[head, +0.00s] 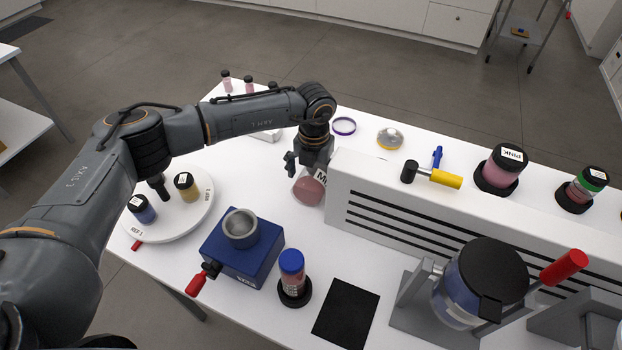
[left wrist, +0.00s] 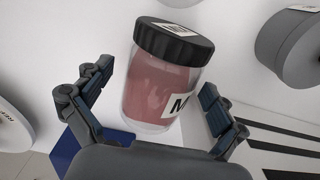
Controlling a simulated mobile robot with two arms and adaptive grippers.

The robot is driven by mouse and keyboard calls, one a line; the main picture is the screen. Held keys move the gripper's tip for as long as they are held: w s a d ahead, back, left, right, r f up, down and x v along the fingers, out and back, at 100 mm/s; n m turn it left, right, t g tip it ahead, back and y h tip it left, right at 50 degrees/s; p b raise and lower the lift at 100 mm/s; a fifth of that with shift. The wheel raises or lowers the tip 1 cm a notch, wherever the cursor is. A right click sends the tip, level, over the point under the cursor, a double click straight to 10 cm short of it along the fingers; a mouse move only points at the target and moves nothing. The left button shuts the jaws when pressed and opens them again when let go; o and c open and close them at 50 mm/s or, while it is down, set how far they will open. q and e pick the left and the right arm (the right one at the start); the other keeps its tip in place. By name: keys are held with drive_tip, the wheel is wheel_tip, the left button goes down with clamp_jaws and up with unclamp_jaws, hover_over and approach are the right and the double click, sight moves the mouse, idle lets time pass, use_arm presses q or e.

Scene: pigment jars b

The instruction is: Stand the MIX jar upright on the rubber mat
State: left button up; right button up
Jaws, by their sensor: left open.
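The MIX jar (head: 308,190) is a clear jar of pink pigment with a white label, on the white table beside the long slotted housing. It appears to lie on its side, partly hidden by my gripper in the head view. In the left wrist view the jar (left wrist: 160,85) shows its black lid and a label starting with "M". My left gripper (head: 306,168) is open over the jar, with its fingers apart on either side of the body. The rubber mat (head: 346,313) is a bare black square near the table's front edge. My right gripper is not in view.
A blue device with a metal cup (head: 262,262) and a blue-capped bottle (head: 292,275) stand between jar and mat. The slotted white housing (head: 345,180) is close right of the jar. A grey clamp stand (head: 405,315) is right of the mat. A round turntable (head: 190,222) holds two jars.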

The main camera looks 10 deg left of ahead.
use_arm(q)
drive_tip(key=shift+f, duration=0.7)
drive_tip(key=c, duration=1.5)
drive_tip(key=shift+r, duration=0.1)
